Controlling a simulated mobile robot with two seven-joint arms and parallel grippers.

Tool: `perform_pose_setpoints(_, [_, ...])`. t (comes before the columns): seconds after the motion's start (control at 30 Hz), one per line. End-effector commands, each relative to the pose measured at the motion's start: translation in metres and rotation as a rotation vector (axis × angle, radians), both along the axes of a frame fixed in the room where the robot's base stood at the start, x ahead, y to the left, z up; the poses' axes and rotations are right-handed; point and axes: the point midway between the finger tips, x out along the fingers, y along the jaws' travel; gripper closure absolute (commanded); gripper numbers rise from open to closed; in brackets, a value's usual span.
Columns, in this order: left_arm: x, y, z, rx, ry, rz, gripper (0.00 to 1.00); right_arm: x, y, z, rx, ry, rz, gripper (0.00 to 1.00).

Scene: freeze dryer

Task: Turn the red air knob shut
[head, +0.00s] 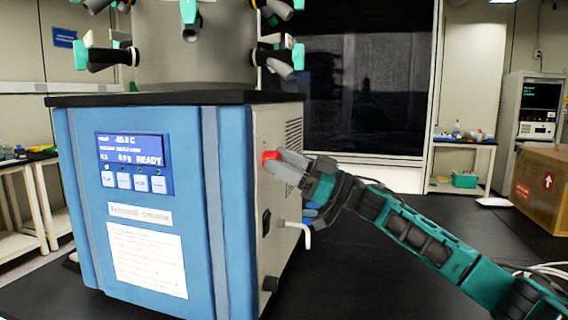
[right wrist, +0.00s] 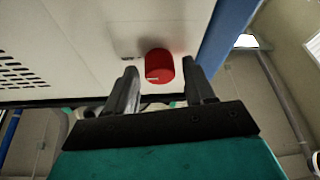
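The red air knob (head: 269,156) sticks out from the light side panel of the blue freeze dryer (head: 160,200). It also shows in the right wrist view as a red cylinder (right wrist: 158,66) with a small white mark. My right gripper (head: 284,163) reaches in from the right at the knob, and its fingers partly cover it in the head view. In the right wrist view the gripper (right wrist: 160,75) is open, with the knob between its fingertips and a visible gap on each side. My left gripper is not in view.
Valves with teal handles (head: 93,57) ring the steel drum (head: 190,55) above. A cardboard box (head: 540,190) stands at the right; black tabletop (head: 375,285) lies clear below my arm.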

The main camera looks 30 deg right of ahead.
Motion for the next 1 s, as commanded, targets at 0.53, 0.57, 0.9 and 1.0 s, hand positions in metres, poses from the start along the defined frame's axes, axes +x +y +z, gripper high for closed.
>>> perform_pose_setpoints(0.53, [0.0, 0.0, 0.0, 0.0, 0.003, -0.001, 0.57, 0.0, 0.0, 0.0, 0.0, 0.0, 0.0, 0.95])
perform_pose_setpoints(0.57, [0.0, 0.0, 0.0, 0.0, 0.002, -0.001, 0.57, 0.0, 0.0, 0.0, -0.001, -0.001, 0.001, 0.95])
perform_pose_setpoints(0.9, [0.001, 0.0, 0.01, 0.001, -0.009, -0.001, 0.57, 0.0, -0.001, 0.002, -0.067, -0.058, 0.0, 0.95])
perform_pose_setpoints(1.0, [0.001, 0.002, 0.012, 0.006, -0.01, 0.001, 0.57, 0.001, -0.001, 0.003, -0.116, -0.1, 0.0, 0.95])
